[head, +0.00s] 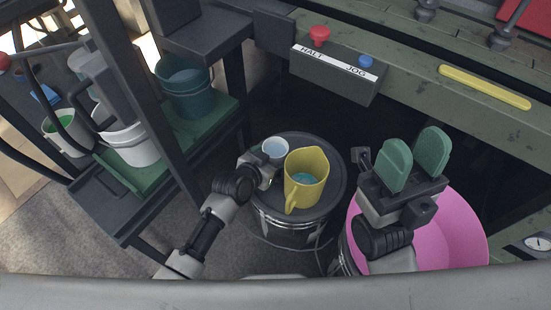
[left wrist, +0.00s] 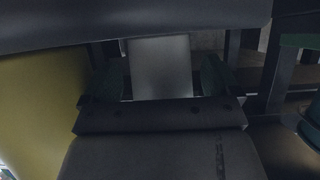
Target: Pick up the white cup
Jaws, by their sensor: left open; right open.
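The white cup (head: 275,148) stands upright on a round black drum lid (head: 322,150), with something bluish inside. It also shows in the left wrist view (left wrist: 160,67), between the two green fingers. My left gripper (head: 264,164) is low at the cup's near side; its fingertips are mostly hidden in the head view. In the left wrist view my left gripper (left wrist: 161,78) is open, with a finger on each side of the cup and small gaps visible. My right gripper (head: 414,160) is open and empty, raised over a pink tub.
A yellow jug (head: 306,166) stands close right of the cup and fills the left of the wrist view (left wrist: 40,110). The pink tub (head: 462,225) is at right. A control box (head: 335,72) overhangs behind. A shelf with buckets (head: 185,88) stands at left.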

